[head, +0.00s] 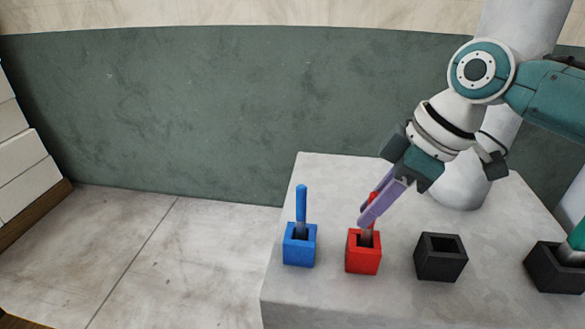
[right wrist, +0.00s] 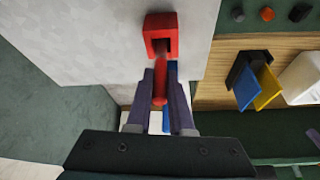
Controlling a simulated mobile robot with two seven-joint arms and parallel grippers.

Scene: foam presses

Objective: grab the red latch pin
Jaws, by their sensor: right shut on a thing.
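The red latch pin (head: 373,196) stands in the red block (head: 363,257) on the pale grey table, its grey lower shaft still inside the block's opening. My right gripper (head: 367,217) comes down tilted from the upper right and is shut on the pin's red handle, just above the block. The fingers hide part of the handle. In the right wrist view, the red pin (right wrist: 160,86) lies between the two purple fingers, in line with the red block (right wrist: 160,38). My left gripper is not in view.
A blue block (head: 299,251) with an upright blue pin (head: 301,204) stands left of the red one. An empty black block (head: 440,263) is to its right. Another black block (head: 548,272) with a green-handled pin (head: 578,237) is at the right edge.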

